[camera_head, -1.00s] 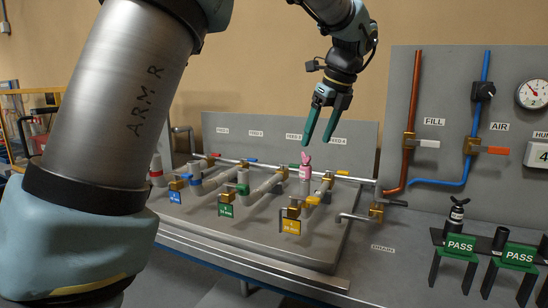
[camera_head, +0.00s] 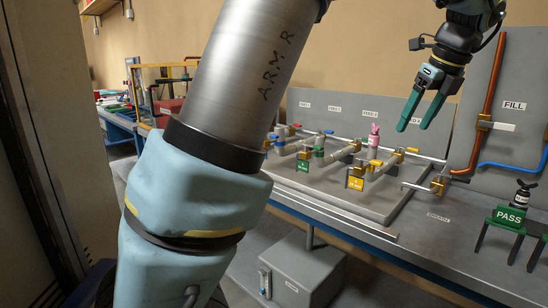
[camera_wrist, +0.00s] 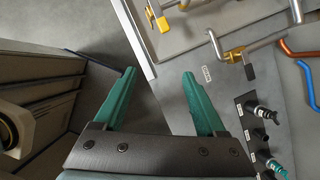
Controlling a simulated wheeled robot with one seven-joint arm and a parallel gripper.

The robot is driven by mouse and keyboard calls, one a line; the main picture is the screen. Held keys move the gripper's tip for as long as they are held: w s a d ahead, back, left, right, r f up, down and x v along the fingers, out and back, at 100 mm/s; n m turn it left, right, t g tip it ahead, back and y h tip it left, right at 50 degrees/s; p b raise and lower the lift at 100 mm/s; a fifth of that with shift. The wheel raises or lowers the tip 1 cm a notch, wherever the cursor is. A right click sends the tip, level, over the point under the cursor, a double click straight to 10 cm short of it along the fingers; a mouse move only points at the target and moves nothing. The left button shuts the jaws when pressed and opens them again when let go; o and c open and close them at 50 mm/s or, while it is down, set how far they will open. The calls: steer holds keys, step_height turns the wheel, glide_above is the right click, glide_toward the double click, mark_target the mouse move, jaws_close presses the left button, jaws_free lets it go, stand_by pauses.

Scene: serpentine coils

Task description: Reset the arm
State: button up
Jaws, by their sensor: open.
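My gripper (camera_head: 421,110) hangs at the upper right in the head view, in front of the feed panel and above the right part of the pipe board. Its green fingers point down and are apart, with nothing between them. My arm, marked ARM R, crosses the middle of the head view and hides part of the bench.
A green PASS stand (camera_head: 508,216) is at right. A grey box (camera_head: 300,270) sits below the bench. The wrist view shows a dark cabinet (camera_wrist: 35,85) at left.

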steer(key=w+a+f+n+g, duration=0.1)
steer(key=w+a+f+n, duration=0.1)
steer(key=a+f+n, duration=0.6)
steer(key=w+a+f+n+g, duration=0.1)
steer(key=w+a+f+n, duration=0.3)
steer(key=a, duration=0.7)
steer(key=s+a+f+n, duration=0.5)
steer(key=s+a+n, duration=0.1)
steer(key=a+n, duration=0.3)
steer(key=s+a+f+n+h, duration=0.1)
steer(key=s+a+f+n, duration=0.4)
steer(key=a+n, duration=0.4)
steer(key=shift+s+a+n+g, duration=0.3)
steer(key=shift+s+n, duration=0.3)
steer(key=shift+s, duration=0.2)
steer(key=shift+r, duration=0.1)
steer(key=shift+c, duration=0.3)
